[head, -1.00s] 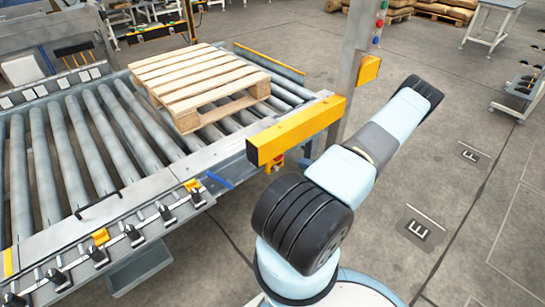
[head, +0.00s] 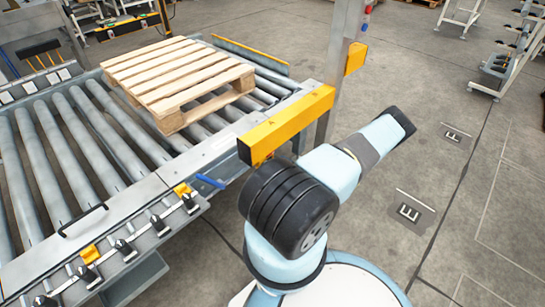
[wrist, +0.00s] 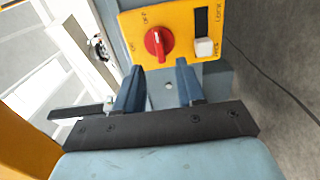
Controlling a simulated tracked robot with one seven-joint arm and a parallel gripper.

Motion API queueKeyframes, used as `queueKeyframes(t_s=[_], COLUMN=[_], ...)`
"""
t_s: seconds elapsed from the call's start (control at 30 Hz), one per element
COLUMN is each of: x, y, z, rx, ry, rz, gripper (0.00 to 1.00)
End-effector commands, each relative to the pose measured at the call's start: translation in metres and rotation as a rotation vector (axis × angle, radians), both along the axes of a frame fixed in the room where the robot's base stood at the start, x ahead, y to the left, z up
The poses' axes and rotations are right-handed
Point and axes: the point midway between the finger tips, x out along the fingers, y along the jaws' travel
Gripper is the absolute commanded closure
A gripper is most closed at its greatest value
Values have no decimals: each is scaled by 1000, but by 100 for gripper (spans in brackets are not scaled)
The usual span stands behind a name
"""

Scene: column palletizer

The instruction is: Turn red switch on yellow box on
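In the wrist view, a yellow box (wrist: 178,52) with a red rotary switch (wrist: 158,43) is at the top. The knob has a white mark at its upper end, and OFF and ON labels lie on its left side. My gripper (wrist: 160,66) is open, its two blue fingers apart and empty, just below the knob in the picture. The knob lies above the gap between the fingertips. Whether a fingertip touches the box is unclear. In the head view my gripper is hidden behind my arm, and I cannot make out the switch there.
On the box, a white square button (wrist: 204,47) and a black slot (wrist: 201,20) sit right of the knob. In the head view, a roller conveyor (head: 82,142) carries a wooden pallet (head: 178,75). A yellow beam (head: 290,123) and a post (head: 342,72) stand close to my arm. Floor at right is open.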

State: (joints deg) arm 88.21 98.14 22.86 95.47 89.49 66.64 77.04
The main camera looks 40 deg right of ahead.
Motion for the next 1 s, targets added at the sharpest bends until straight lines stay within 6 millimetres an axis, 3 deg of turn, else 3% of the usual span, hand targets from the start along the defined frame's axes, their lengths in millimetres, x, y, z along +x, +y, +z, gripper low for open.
queueKeyframes(t_s=[0.2, 0.4, 0.87, 1.0], x=[39, 65, 77, 77], y=[5, 6, 7, 7], z=[0, 0, 0, 0], rx=[0, 0, 0, 0], ry=[-1, -1, 1, 0], rz=[3, 2, 2, 3], gripper=[61, 61, 61, 72])
